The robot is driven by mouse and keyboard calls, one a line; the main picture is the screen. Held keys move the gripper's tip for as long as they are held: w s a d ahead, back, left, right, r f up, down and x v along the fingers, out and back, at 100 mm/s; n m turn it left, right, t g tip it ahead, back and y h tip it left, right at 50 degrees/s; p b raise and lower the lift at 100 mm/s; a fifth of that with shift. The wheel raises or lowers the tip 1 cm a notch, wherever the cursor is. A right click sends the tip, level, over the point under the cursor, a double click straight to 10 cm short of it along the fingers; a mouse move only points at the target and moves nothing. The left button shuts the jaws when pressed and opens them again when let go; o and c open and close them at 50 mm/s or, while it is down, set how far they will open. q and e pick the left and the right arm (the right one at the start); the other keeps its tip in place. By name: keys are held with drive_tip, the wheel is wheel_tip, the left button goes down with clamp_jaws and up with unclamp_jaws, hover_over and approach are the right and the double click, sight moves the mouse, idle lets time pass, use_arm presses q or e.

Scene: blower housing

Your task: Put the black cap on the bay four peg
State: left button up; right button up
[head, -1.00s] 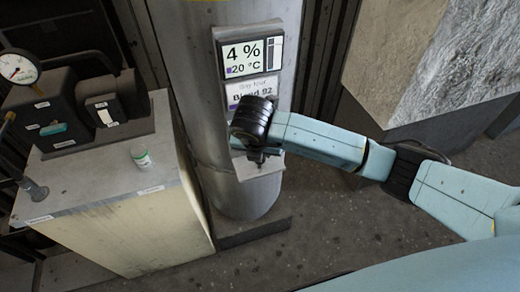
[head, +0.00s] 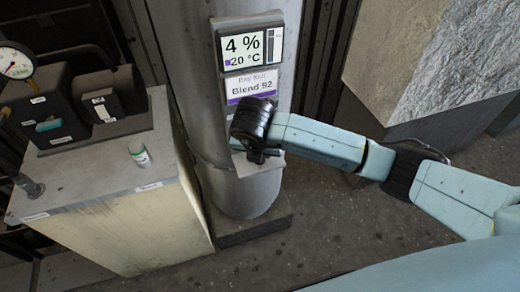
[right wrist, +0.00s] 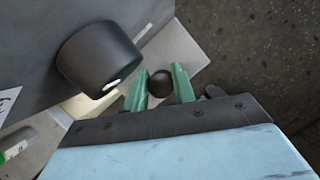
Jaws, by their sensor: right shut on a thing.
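The black cap (right wrist: 160,84) is a small round dark piece between the green fingers of my right gripper (right wrist: 159,85) in the right wrist view. The gripper is shut on it. In the head view my right gripper (head: 256,155) is in front of the grey column, just above a small light shelf (head: 268,166) under the bay four label (head: 251,87). The shelf also shows behind the fingers in the right wrist view (right wrist: 178,52). I cannot make out the peg, and cannot tell whether the cap touches it. My left gripper is not in view.
The column (head: 185,60) carries a display (head: 250,48) reading 4 % and 20 °C. A cabinet (head: 95,185) at left bears a black gauge unit (head: 45,108) and a small white jar with green (head: 140,156). The floor right of the column is clear.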

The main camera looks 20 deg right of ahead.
drive_tip(key=shift+f+b, duration=0.4)
drive_tip(key=shift+f, duration=0.15)
drive_tip(key=o, duration=1)
drive_tip(key=shift+o, duration=0.2)
drive_tip(key=shift+r, duration=0.1)
drive_tip(key=p+v, duration=0.4)
drive_tip(key=v, duration=0.9)
drive_tip(key=shift+r, duration=0.15)
